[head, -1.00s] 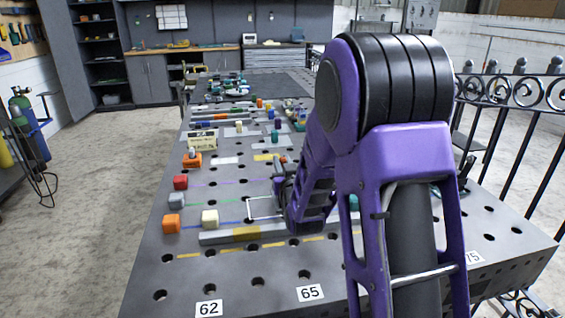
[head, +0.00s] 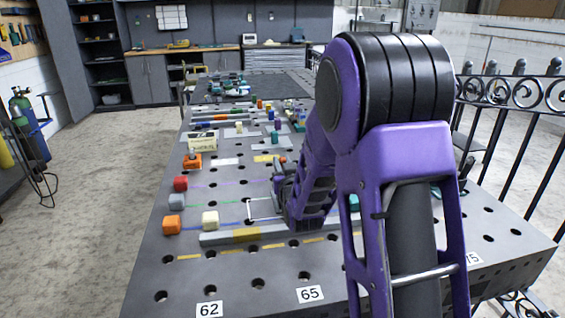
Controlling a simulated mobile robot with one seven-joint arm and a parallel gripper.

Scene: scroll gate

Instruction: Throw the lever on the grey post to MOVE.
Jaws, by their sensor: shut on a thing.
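My purple arm covers the middle and right of the head view. My gripper (head: 278,186) is low over the perforated table, left of the arm's forearm. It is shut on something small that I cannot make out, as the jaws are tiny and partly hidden. I cannot make out the grey post, its lever or the word MOVE. My arm hides part of the table where they may be.
The grey table (head: 180,285) has a raised grey bar (head: 215,238) near its front. Red (head: 180,184), orange (head: 172,224) and cream (head: 210,220) blocks stand at the left. A cream sign (head: 202,142) is farther back. A black railing (head: 515,150) runs along the right.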

